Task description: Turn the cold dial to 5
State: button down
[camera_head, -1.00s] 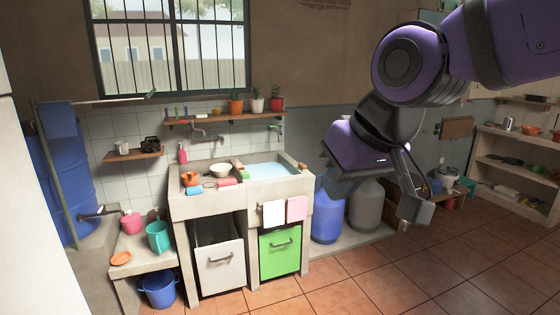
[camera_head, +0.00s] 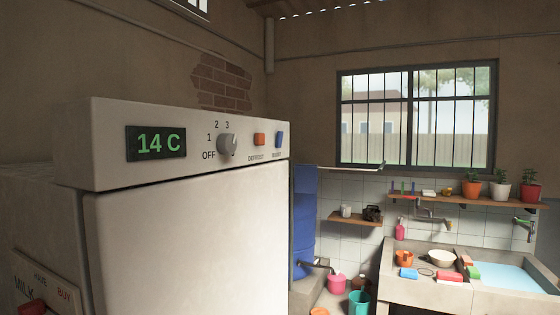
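The cold dial is a grey round knob (camera_head: 228,145) on the white control panel at the top of a fridge (camera_head: 180,230). Marks OFF, 1, 2 and 3 show around its left and top; no 5 is readable, and the panel right of the knob shows no number that I can make out. The knob's exact pointing direction is too small to tell. A green display (camera_head: 157,143) left of the knob reads 14 C. My gripper is out of view.
Right of the dial are an orange DEFROST button (camera_head: 259,139) and a blue button (camera_head: 279,139). A blue barrel (camera_head: 304,215) stands behind the fridge. A concrete sink (camera_head: 470,291) and a plant shelf (camera_head: 455,200) are at the right.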

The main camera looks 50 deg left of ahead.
aim_at(226, 144)
jog(key=u, duration=2.05)
